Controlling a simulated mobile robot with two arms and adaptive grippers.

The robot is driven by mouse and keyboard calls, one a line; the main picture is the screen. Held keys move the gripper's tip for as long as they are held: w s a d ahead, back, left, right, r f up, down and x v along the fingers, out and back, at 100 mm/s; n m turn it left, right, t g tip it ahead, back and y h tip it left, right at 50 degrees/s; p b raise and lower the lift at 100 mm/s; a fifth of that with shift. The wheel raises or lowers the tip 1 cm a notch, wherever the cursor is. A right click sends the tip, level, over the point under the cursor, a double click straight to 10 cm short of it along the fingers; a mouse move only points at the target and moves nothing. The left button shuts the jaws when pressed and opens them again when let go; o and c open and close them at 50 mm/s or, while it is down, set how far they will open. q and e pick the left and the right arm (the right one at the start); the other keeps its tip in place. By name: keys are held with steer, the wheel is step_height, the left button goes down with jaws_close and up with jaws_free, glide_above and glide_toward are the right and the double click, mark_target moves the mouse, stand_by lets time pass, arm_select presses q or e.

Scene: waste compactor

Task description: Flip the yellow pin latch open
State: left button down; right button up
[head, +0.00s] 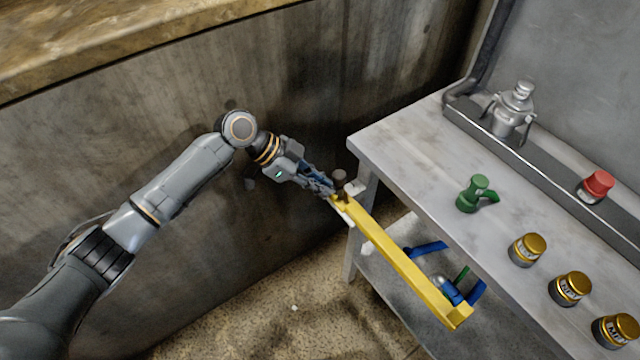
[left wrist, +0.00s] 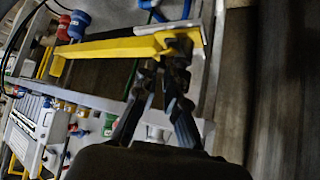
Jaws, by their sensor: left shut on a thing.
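The yellow pin latch (head: 405,267) is a long yellow bar in the head view. It reaches from a dark knob (head: 340,179) near the table corner down to the lower right, in front of the table. My left gripper (head: 328,188) is at the knob end of the bar, shut on the latch there. In the left wrist view the yellow bar (left wrist: 110,47) runs leftward from the fingertips (left wrist: 165,70), and its dark end sits at the fingers. The exact contact is dark and partly hidden by the fingers. My right gripper is not in view.
A grey table (head: 415,150) stands at the right, with a green handled item (head: 475,194) and several gold-capped jars (head: 527,249) on it. A red-capped jar (head: 596,186) and silver vessel (head: 514,110) stand behind. A grey wall (head: 130,150) rises behind my arm.

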arm_select(q)
steer(key=shift+s+f, duration=0.1)
steer(key=shift+f, duration=0.05)
steer(key=c, duration=1.4)
jaws_free()
